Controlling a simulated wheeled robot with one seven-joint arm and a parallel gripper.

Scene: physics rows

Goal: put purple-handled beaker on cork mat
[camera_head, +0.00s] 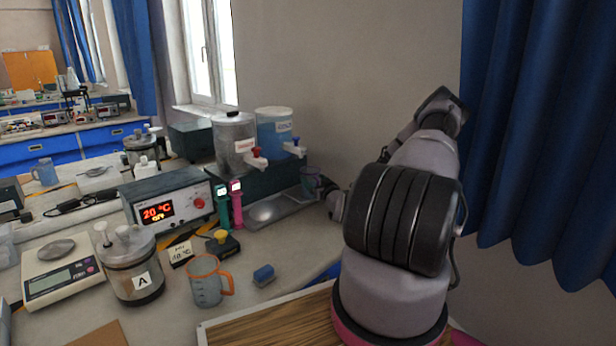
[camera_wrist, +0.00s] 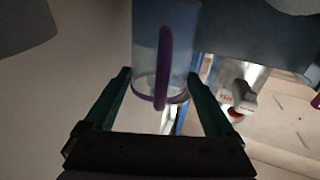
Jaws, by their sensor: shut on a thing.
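The purple-handled beaker (camera_head: 310,180) is clear bluish and small in the head view, beside the dispensers at the wall end of the bench. In the wrist view the beaker (camera_wrist: 146,48) stands between the fingers, its purple handle facing the camera. My gripper (camera_wrist: 161,76) is shut on the beaker; in the head view it is mostly hidden behind my arm. A plain brown sheet, which looks like the cork mat (camera_head: 101,336), lies at the bottom left of the head view, cut off by the frame edge. Its visible part is bare.
Two dispensers with a red tap (camera_head: 235,142) and a blue tap (camera_head: 277,132) stand over a metal drip tray (camera_head: 289,205). An orange-handled beaker (camera_head: 206,284), a blue block (camera_head: 264,275), a jar marked A (camera_head: 133,268), a scale (camera_head: 62,277) and a 20 °C heater (camera_head: 168,202) crowd the bench.

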